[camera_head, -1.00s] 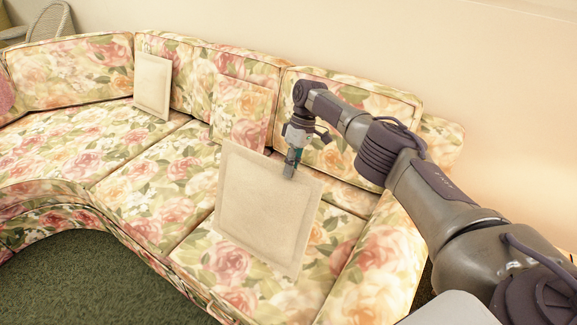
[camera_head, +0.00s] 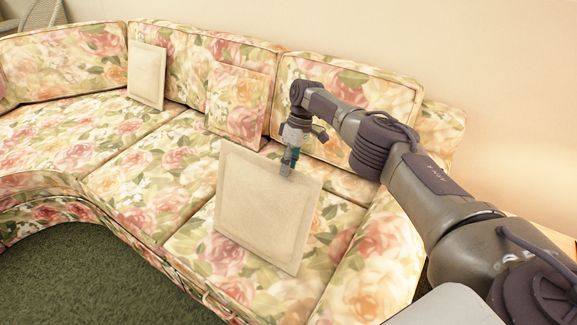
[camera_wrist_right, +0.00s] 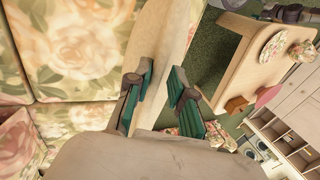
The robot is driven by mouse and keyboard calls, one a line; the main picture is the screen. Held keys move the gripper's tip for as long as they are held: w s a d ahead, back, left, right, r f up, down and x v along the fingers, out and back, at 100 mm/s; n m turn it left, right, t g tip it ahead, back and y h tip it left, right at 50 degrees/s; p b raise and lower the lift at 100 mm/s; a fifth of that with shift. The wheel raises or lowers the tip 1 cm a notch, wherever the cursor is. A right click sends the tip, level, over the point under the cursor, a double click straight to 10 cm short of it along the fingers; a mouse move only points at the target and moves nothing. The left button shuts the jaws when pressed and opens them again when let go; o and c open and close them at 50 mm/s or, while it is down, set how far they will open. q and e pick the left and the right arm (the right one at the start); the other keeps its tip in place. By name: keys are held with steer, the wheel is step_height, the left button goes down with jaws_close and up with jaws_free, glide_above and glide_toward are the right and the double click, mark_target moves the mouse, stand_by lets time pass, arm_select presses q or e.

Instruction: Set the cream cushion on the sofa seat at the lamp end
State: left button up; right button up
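The cream cushion (camera_head: 265,210) is square with a raised border. It is tilted upright over the seat (camera_head: 345,215) at the right end of the floral sofa, its lower edge at or just above the seat. My right gripper (camera_head: 288,168) is at its top edge, shut on it. The right wrist view shows the fingers (camera_wrist_right: 160,98) with green pads, one on each side of the cushion (camera_wrist_right: 167,45). The cushion hides part of the seat. No lamp is in view; a warm glow lies on the wall at the right. My left gripper is not in view.
A second cream cushion (camera_head: 147,75) and a floral cushion (camera_head: 238,105) lean on the sofa backrest. The sofa's right armrest (camera_head: 375,265) is close by. The middle and left seats (camera_head: 75,140) are bare. A wooden table (camera_wrist_right: 245,65) shows in the right wrist view.

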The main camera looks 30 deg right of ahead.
steer(key=shift+o, duration=1)
steer(key=shift+r, duration=0.1)
step_height(320, 180, up, 10)
stand_by(0.5)
